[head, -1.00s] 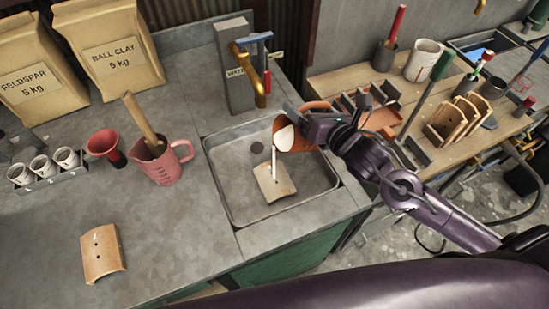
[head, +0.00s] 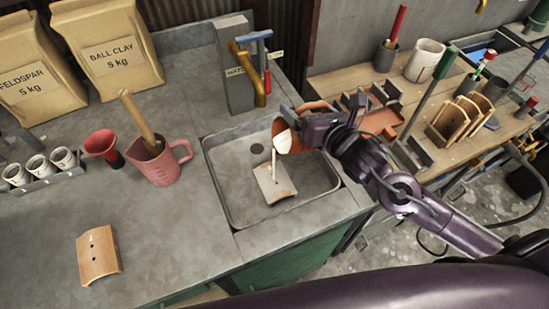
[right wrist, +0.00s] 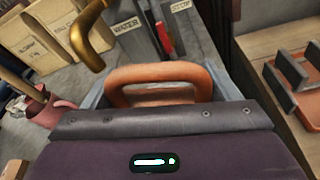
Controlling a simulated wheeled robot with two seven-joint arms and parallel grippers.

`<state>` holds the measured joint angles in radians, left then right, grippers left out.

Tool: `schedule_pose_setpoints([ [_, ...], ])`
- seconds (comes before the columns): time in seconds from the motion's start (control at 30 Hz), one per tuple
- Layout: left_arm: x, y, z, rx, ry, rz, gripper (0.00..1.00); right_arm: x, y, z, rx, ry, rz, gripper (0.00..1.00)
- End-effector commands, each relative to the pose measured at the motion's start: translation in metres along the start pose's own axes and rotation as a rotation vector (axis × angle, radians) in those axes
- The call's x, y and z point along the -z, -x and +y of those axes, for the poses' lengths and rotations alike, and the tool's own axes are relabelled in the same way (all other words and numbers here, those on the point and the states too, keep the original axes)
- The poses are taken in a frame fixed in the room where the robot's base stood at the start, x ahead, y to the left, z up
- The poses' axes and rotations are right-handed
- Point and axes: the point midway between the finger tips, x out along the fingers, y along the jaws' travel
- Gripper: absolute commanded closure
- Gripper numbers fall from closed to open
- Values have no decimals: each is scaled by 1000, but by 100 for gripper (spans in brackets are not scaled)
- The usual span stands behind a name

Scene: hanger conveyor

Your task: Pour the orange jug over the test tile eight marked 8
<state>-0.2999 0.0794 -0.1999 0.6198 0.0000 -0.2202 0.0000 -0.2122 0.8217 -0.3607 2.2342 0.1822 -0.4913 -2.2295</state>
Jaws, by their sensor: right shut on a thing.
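The orange jug (head: 291,145) is tipped over the sink, and a white stream runs from its mouth. My right gripper (head: 318,127) is shut on the jug; its orange handle (right wrist: 160,75) shows in the right wrist view. Below the stream, a tile (head: 275,184) lies in the sink, mostly covered in white, with some tan showing near its lower right. Any number on it cannot be read. Another tan tile (head: 99,256) with two dark holes lies on the counter at the left. My left gripper is not in view.
The metal sink (head: 232,211) has a brass faucet (head: 259,88) behind it. A pink jug (head: 161,165) with a wooden handle and a red funnel (head: 104,150) stand left of it. A wooden bench (head: 340,86) with tools is at the right.

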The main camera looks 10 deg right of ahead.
Motion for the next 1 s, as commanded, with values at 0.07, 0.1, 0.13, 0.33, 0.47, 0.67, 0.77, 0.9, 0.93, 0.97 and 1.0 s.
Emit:
schedule_pose_setpoints([
  [0.07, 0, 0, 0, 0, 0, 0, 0, -2, 0, 0, -1, 0, -4, 69],
  [0.1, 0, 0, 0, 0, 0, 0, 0, -2, 0, 0, -1, 0, -4, 69],
  [0.13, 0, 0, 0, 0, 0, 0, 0, -2, 0, 0, -1, -1, -4, 69],
  [0.33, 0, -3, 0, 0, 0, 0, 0, 0, 0, 1, 1, 8, -4, 69],
  [0.47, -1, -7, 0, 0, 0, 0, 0, 2, -1, 2, 5, 25, -4, 69],
  [0.67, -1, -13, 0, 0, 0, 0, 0, 3, -2, 4, 13, 52, -6, 69],
  [0.77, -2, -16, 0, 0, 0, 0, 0, 4, -2, 5, 16, 67, -5, 69],
  [0.9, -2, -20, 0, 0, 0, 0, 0, 6, -2, 6, 20, 85, -3, 69],
  [0.93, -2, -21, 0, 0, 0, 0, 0, 6, -2, 6, 21, 89, -3, 69],
  [0.97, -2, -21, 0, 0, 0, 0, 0, 6, -2, 7, 22, 92, -3, 69],
  [1.0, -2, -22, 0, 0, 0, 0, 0, 6, -2, 7, 23, 95, -3, 69],
])
